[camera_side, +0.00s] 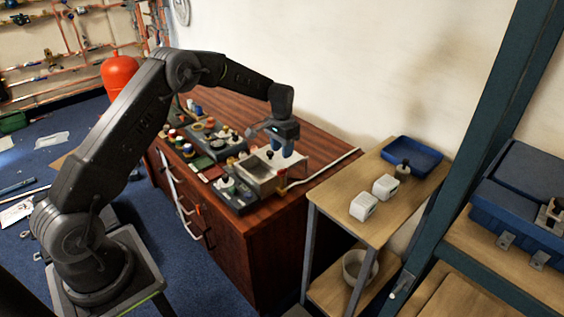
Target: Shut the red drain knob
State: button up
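My gripper (283,149), with blue fingertips, points down above a white sink-like unit (289,164) at the right end of the reddish wooden cabinet top. The picture is too small to tell how far apart its fingers are. A small brass-coloured fitting with a reddish top (282,178) stands at the front right corner of the unit, below my gripper and apart from it. I cannot tell for certain that this is the drain knob, or how it is turned. Other small red-topped parts (180,141) stand farther left on the cabinet.
Panels with knobs and coloured parts (215,143) crowd the cabinet top (240,100). A white pipe (335,163) runs along its right end. A wooden side table (395,190) holds two white boxes and a blue tray (411,155). A dark green post (470,130) stands at right.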

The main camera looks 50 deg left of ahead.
notch_tip(320, 180, up, 6)
dwell(0.4)
jog(key=shift+r, duration=0.1)
jog(key=s+d+r+t, duration=0.1)
jog(key=s+d+r, duration=0.4)
jog(key=s+r, duration=0.25)
jog(key=s+d+r+t, duration=0.2)
jog(key=s+d+r, duration=0.2)
jog(key=s+r, duration=0.4)
jog(key=s+d+t, duration=0.1)
jog(key=s+d, duration=0.1)
jog(key=s, duration=0.7)
jog(key=s+d+t, duration=0.1)
jog(key=s+d, duration=0.2)
jog(key=s, duration=0.7)
jog(key=shift+d+r+t, duration=0.3)
jog(key=shift+d+r, duration=0.05)
jog(key=shift+r, duration=0.05)
